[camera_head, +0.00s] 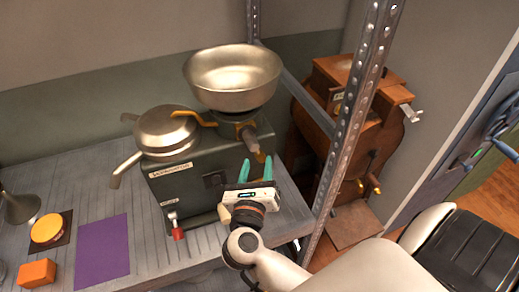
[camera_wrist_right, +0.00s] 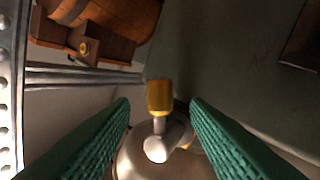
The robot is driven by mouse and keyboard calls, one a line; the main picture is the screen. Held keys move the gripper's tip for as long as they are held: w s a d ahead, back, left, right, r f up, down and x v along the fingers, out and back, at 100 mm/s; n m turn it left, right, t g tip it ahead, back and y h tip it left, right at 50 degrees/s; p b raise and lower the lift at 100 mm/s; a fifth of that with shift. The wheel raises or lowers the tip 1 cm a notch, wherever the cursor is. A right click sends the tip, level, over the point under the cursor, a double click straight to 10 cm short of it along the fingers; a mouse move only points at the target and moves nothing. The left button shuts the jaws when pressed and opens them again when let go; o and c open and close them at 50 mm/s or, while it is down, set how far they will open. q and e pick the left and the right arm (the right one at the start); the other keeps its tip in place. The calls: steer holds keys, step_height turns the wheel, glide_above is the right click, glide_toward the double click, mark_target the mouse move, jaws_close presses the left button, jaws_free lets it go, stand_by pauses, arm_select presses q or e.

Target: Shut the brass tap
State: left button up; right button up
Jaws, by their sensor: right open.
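A wide metal bowl (camera_head: 232,75) sits on top of a dark grey machine (camera_head: 185,190). Under the bowl, a brass tap (camera_head: 250,138) juts out at the machine's right end. In the right wrist view a brass-coloured piece of it (camera_wrist_right: 160,96) shows with a pale rounded knob (camera_wrist_right: 156,149) below it. My right gripper (camera_head: 257,170) is open with teal fingers pointing up, just below the tap in the head view. In the wrist view its fingers lie on both sides of the brass piece, with gaps. Contact is not visible. My left gripper is out of view.
A lidded metal pan (camera_head: 167,130) stands left of the bowl. A red-handled lever (camera_head: 178,228) sticks out in front. A perforated metal post (camera_head: 348,120) rises close to my right arm, before a wooden machine (camera_head: 345,150). A purple mat (camera_head: 102,247) lies at left.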

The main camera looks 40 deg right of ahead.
mark_target(259, 159)
steer(key=shift+p+x, duration=0.35)
steer(key=shift+x, duration=1.9)
steer(key=shift+s, duration=0.1)
steer(key=shift+c, duration=0.2)
jaws_close()
